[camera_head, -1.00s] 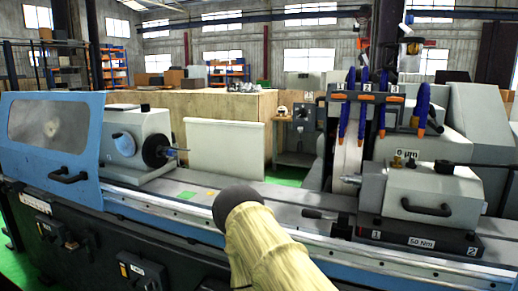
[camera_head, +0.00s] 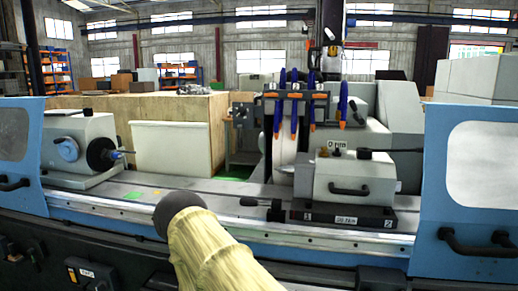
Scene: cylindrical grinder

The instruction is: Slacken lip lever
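A short lever with a black grip (camera_head: 252,202) sticks out leftward from the low left end of the dark base (camera_head: 340,214) under the grey tailstock block (camera_head: 342,175). I cannot tell for sure whether it is the lip lever. A black knob (camera_head: 365,153) also sits on top of the block, and a black bar handle (camera_head: 350,190) is on its front. The base carries the labels 1 and 2 and a torque plate. My arm, in a pale yellow sleeve with a dark rounded end, rises in front of the machine bed. No gripper fingers show.
The long machine bed (camera_head: 150,197) runs across the view. The grey workhead (camera_head: 80,145) stands at left. A blue door (camera_head: 465,235) with a window is at right, and another blue door edge is at far left. Blue and orange hoses (camera_head: 343,103) hang behind the tailstock.

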